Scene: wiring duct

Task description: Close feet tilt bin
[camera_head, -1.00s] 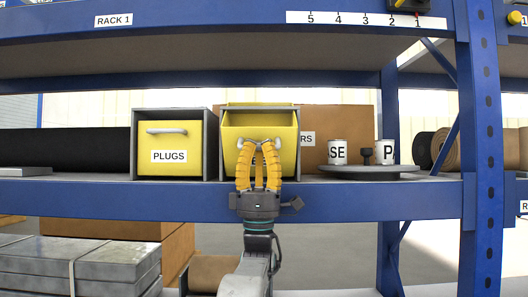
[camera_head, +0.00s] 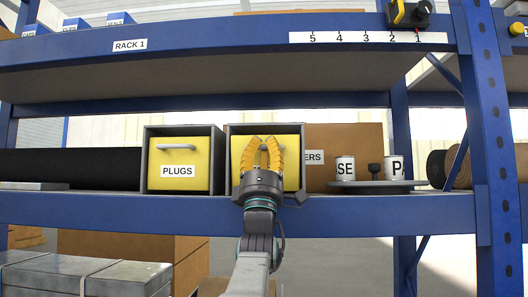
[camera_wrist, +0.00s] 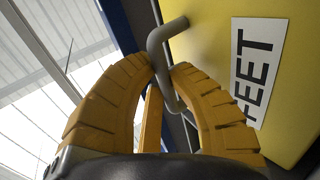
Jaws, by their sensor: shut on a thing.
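The feet tilt bin (camera_head: 292,170) has a yellow front in a grey housing on the blue shelf. Its front stands upright, about level with the housing's face. In the wrist view the yellow front carries a FEET label (camera_wrist: 258,65) and a grey bar handle (camera_wrist: 157,42). My gripper (camera_head: 263,144) is in front of the bin and hides its middle. In the wrist view the orange fingers (camera_wrist: 163,75) are shut on the handle. The label is hidden behind my gripper in the head view.
The plugs bin (camera_head: 180,183), with an upright yellow front, stands just left. A brown box (camera_head: 345,143) is behind on the right. White cups (camera_head: 345,168) stand on a grey round tray (camera_head: 375,187). A rack post (camera_head: 490,150) rises at right.

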